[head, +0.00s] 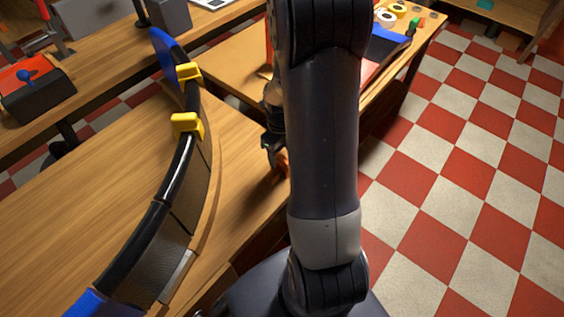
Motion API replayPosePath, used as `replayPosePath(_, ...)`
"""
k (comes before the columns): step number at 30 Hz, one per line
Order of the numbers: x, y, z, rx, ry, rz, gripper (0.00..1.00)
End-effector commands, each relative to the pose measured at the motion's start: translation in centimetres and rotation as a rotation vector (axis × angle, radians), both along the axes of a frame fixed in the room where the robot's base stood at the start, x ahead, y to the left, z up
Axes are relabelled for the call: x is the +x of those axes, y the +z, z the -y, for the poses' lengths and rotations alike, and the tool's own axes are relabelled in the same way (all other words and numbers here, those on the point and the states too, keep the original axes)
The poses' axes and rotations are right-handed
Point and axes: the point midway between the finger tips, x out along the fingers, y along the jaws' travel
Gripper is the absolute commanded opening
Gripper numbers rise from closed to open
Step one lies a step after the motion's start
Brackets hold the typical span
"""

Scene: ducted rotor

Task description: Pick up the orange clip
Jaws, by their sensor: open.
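A small orange piece (282,165), which looks like the orange clip, lies on the wooden table and is partly hidden behind my arm. My gripper (268,150) is just above and left of it, fingers pointing down. The gripper is open, and I see nothing held in it. Most of the wrist is hidden behind my upright arm link. I cannot tell whether the fingers touch the orange piece.
A long curved black duct section (178,178) with blue ends stands on the table at left, carrying yellow clamps (187,125). A black box with an orange top (36,90) sits on the far-left bench. Checkered floor (470,170) is clear at right.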

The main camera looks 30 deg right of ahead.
Motion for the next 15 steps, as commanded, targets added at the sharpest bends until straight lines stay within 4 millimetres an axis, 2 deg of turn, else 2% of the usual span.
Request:
replayPosePath(3, -0.3, -1.8, 0.1, 0.001, 0.0, -0.004, 0.56)
replayPosePath(6, -0.2, -2.6, 0.1, 0.001, 0.0, -0.001, 0.56)
replayPosePath(15, -0.2, -2.9, 0.1, 0.0, 0.0, 0.0, 0.56)
